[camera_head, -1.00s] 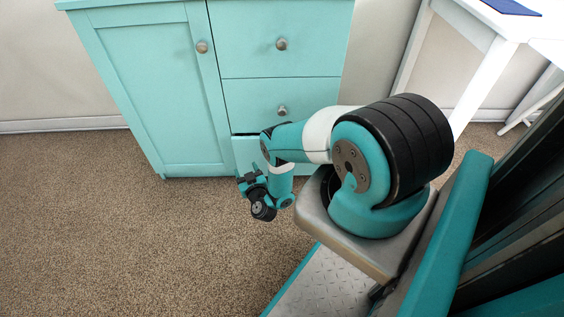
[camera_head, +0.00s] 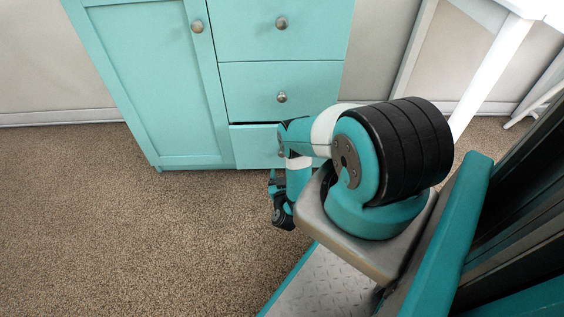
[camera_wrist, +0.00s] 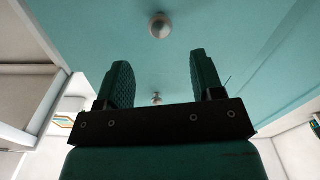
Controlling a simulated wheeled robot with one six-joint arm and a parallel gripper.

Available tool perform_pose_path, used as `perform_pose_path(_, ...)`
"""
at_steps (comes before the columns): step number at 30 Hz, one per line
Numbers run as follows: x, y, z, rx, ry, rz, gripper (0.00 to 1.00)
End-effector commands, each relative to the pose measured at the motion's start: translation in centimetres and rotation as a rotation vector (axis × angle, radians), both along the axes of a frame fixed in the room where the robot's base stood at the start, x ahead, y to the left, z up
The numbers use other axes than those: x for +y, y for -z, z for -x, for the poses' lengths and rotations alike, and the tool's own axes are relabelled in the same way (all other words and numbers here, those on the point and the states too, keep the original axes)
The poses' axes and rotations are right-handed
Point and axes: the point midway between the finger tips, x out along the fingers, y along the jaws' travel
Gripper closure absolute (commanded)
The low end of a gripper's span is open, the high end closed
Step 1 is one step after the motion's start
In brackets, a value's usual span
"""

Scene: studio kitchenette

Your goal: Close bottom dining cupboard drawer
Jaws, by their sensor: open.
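The turquoise dining cupboard (camera_head: 160,80) stands at the top of the head view. Its bottom drawer (camera_head: 250,147) is the lowest on the right side. A dark gap along its top edge shows it standing slightly out. My gripper (camera_head: 281,208) is low in front of this drawer, partly hidden by my own arm. In the wrist view my gripper (camera_wrist: 160,75) is open and empty. A turquoise front and two round knobs, one large (camera_wrist: 160,26) and one small, lie beyond the fingers. Contact cannot be told.
The upper drawer (camera_head: 281,40), middle drawer (camera_head: 281,82) and left door (camera_head: 155,85) look shut. A white table leg (camera_head: 492,75) stands to the right of the cupboard. Brown carpet (camera_head: 120,240) to the left is clear.

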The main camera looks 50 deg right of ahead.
Motion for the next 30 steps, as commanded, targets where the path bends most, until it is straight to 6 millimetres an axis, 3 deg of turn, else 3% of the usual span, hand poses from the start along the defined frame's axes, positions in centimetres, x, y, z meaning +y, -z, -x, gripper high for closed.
perform_pose_path(4, -1.3, 0.9, -1.2, 0.0, 0.0, 0.001, 0.39)
perform_pose_path(10, -2.7, 0.7, -2.3, 0.0, 0.001, 0.002, 0.39)
perform_pose_path(18, -6.1, 0.2, -5.2, -0.002, 0.001, 0.0, 0.39)
perform_pose_path(30, -6.9, -0.1, -5.9, 0.0, 0.0, 0.0, 0.39)
